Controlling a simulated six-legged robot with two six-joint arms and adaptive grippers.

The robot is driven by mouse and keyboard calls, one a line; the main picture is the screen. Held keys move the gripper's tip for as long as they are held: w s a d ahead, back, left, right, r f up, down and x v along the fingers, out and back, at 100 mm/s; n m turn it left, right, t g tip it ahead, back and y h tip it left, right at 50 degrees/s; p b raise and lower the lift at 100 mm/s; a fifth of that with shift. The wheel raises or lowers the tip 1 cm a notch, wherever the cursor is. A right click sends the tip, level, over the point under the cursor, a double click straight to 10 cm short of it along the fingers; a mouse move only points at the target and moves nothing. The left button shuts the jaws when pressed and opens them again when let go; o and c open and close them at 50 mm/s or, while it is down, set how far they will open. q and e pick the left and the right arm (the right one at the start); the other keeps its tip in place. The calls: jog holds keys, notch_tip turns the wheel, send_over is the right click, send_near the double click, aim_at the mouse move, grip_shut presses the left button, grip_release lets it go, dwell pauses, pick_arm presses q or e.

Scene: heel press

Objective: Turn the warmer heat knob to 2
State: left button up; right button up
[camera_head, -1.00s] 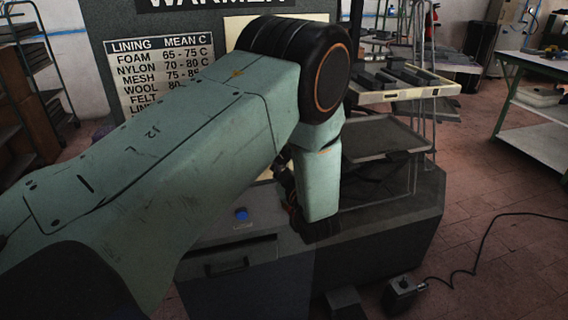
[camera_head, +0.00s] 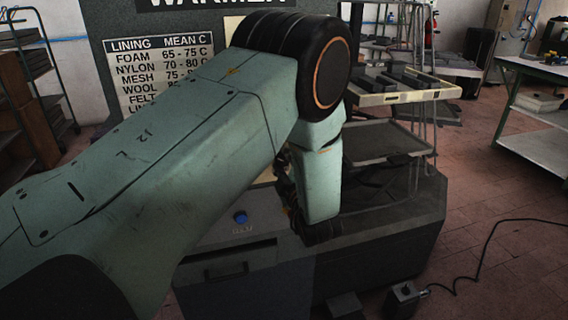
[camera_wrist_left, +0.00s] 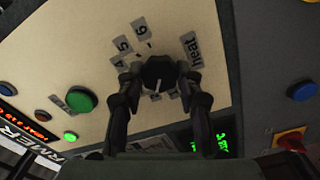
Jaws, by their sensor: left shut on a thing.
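The warmer heat knob (camera_wrist_left: 158,74) is a dark round knob on a cream panel (camera_wrist_left: 110,40) in the left wrist view. Labels 4, 5 and 6 sit beside it, and a "heat" label (camera_wrist_left: 190,48) is to its right. A light mark shows on the knob's lower edge; the lower numbers are hidden or unreadable. My left gripper (camera_wrist_left: 160,82) is shut on the knob, one finger at each side. In the head view my left arm covers the knob, and the left gripper (camera_head: 300,215) shows only in part. My right gripper is not in view.
A large green button (camera_wrist_left: 81,101) and a small green light (camera_wrist_left: 70,136) lie left of the knob. A blue button (camera_wrist_left: 301,91) and a red knob on yellow (camera_wrist_left: 291,138) lie right. The warmer's chart (camera_head: 155,70) stands behind my arm.

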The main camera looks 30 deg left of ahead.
pick_arm(q)
jog(key=shift+w+r, duration=0.1)
jog(key=shift+r, duration=0.1)
jog(key=o, duration=1.2)
jog(key=shift+f, duration=0.2)
jog(key=shift+v, duration=3.7)
jog(key=shift+r, duration=0.1)
